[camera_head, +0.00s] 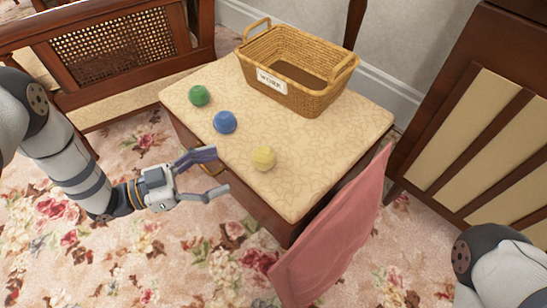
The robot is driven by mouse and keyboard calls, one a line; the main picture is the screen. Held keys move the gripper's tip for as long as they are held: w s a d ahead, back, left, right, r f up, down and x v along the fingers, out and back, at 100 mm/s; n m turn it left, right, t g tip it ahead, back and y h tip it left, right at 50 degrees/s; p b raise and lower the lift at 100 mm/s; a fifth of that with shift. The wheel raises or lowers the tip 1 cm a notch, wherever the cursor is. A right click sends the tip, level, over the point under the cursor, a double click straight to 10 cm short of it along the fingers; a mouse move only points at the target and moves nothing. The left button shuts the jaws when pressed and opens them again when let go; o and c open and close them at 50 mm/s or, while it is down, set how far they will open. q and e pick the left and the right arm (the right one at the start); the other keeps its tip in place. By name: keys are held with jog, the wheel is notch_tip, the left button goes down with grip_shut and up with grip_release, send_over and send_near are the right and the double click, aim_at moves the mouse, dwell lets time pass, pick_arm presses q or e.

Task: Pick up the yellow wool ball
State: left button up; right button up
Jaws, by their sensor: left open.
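The yellow wool ball (264,158) rests on the patterned top of a small table (325,135), near its front edge. A blue ball (225,122) and a green ball (199,95) lie behind it to the left on the same top. My left gripper (220,172) is open and empty, in front of and left of the table's front edge. Its fingers point right toward the yellow ball, with a gap between them and the ball. My right gripper is out of view; only part of my right arm shows at the lower right.
A wicker basket (334,95) with a "WORK" label stands at the back of the table. A pink cloth (335,235) hangs over the front right edge. A cane-panelled wooden seat (120,45) is at the left, and a slatted chair (470,130) at the right.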

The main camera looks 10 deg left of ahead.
aim_at(252, 160)
pick_arm(q)
jog(key=b+x, duration=0.2)
jog(key=x, duration=0.9)
jog(key=shift+w+d, duration=0.1)
jog(key=shift+d, duration=0.1)
jog(key=c, duration=1.2)
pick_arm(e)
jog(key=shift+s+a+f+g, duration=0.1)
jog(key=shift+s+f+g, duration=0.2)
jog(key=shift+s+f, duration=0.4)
